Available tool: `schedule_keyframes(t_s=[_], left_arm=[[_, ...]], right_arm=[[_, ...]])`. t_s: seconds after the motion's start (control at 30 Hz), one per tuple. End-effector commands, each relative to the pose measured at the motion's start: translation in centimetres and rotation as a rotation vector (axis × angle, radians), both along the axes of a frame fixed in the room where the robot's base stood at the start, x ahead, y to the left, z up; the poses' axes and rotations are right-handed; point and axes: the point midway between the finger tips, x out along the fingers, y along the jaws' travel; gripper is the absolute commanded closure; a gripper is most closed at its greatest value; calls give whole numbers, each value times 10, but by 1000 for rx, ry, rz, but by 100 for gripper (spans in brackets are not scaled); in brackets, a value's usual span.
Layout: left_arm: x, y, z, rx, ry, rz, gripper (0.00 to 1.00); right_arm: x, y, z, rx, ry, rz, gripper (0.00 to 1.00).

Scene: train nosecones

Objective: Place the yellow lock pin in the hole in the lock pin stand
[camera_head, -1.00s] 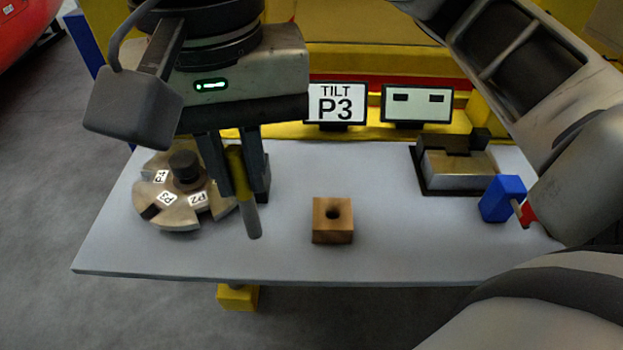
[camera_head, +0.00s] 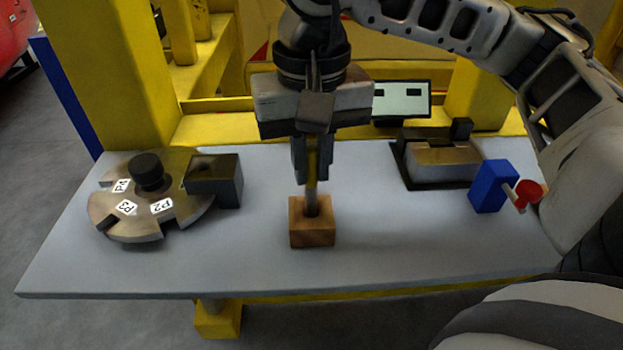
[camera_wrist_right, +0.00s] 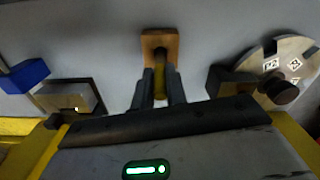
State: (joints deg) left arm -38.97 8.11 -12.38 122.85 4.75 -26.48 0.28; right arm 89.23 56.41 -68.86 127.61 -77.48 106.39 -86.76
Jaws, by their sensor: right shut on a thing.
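The yellow lock pin (camera_head: 311,168) is upright in my right gripper (camera_head: 312,172), which is shut on its yellow upper part. The pin's grey lower end meets the top of the wooden lock pin stand (camera_head: 312,236), at the hole. I cannot tell how deep the tip sits, as the pin covers the hole. In the right wrist view the gripper fingers (camera_wrist_right: 160,90) point at the stand (camera_wrist_right: 160,38), with the yellow of the pin (camera_wrist_right: 160,82) between them. My left gripper is not in view.
A round indexing disc (camera_head: 128,220) with labels and a black knob stands at the left, beside a dark block (camera_head: 215,182). A metal block on a black base (camera_head: 440,165) and a blue block (camera_head: 488,187) with a red knob stand at the right. The table's front (camera_head: 250,275) is clear.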

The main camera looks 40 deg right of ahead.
Motion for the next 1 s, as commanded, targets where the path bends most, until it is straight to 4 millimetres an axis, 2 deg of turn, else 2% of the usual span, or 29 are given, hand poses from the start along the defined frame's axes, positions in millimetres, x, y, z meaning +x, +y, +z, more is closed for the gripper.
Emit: schedule_keyframes(t_s=[0.03, 0.1, 0.27, 0.47, 0.5, 0.57, 0.6, 0.87, 1.0], left_arm=[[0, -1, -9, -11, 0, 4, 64], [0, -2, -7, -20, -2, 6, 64], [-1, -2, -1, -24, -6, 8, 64], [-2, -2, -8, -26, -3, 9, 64], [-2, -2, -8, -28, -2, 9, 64], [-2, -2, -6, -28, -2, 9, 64], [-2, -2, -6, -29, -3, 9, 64], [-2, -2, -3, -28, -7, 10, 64], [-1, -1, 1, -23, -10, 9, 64]], right_arm=[[0, 0, -14, 0, 1, 0, 100], [0, 0, -19, 1, 1, -1, 100], [0, 0, -17, 1, 0, -1, 100], [0, 1, -22, 1, 0, -1, 100], [0, 1, -22, 1, 0, -1, 83], [0, 1, -20, 1, 0, -1, 67], [0, 1, -20, 1, 0, -1, 64], [0, 1, -19, 1, 0, -1, 64], [0, 1, -10, 1, -3, -1, 64]])
